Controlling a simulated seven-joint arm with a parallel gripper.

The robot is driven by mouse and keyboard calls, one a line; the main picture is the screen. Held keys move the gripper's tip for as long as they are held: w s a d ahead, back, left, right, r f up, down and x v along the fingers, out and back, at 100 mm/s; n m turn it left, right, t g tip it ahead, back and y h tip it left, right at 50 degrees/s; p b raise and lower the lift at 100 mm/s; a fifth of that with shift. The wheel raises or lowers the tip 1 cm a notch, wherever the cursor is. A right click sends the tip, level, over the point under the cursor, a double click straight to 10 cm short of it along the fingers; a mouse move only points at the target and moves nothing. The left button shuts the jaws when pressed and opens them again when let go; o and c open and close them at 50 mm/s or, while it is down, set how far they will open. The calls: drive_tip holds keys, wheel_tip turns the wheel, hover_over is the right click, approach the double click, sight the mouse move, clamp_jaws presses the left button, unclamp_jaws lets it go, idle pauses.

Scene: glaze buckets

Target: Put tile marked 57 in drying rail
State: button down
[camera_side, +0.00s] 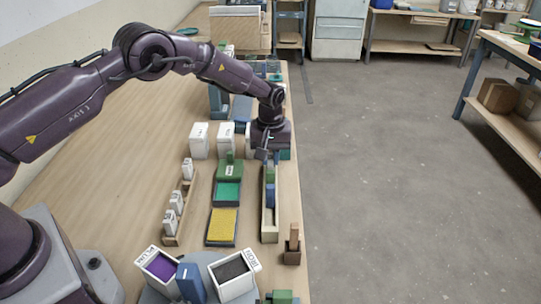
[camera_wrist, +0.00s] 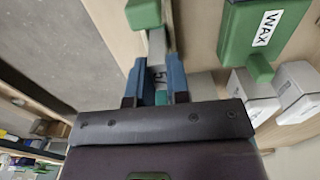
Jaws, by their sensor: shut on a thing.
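In the side view my gripper (camera_side: 267,157) is at the far end of a long, narrow, pale channel (camera_side: 269,232) that looks like the drying rail. Blue and green pieces show in or over this channel. I cannot tell whether the tile touches the channel. A wooden rack (camera_side: 171,239) to the left holds several upright white labelled tiles.
A green box marked WAX (camera_wrist: 265,25) stands beside my gripper, with white containers nearby. Green and yellow trays (camera_side: 222,226) lie between rack and channel. Open buckets with purple (camera_side: 160,266) and dark contents (camera_side: 232,273) stand in front. The table's left side is clear.

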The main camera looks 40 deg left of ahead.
drive_tip(key=shift+f, duration=0.3)
drive_tip(key=c, duration=1)
unclamp_jaws()
drive_tip(key=shift+r, duration=3.55)
